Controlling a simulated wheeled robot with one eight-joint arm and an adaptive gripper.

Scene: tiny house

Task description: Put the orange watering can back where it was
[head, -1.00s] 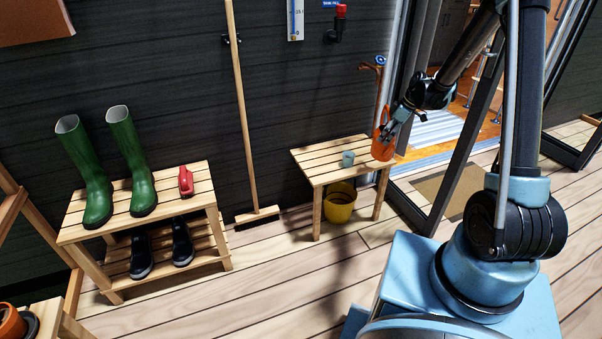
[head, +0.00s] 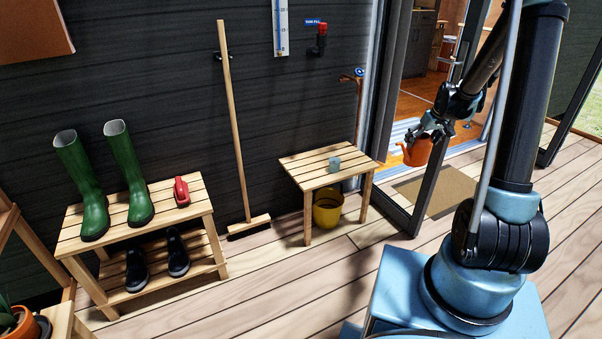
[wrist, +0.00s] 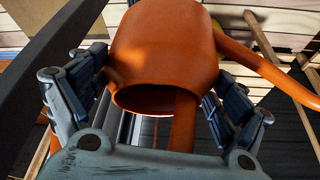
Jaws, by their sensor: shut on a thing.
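The orange watering can (head: 416,152) hangs from my gripper (head: 428,132) in the head view, in front of the open doorway and to the right of the small slatted table (head: 310,172). In the wrist view the can (wrist: 165,45) fills the upper middle, its round opening facing the camera and its spout running to the right. The fingers of my gripper (wrist: 155,100) stand on both sides of the can, shut on it.
A yellow bucket (head: 328,210) stands under the small table. A broom (head: 236,130) leans on the wall. Green boots (head: 128,175) and a red object (head: 181,191) stand on the left bench (head: 180,213). The door frame (head: 425,195) is close to the can.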

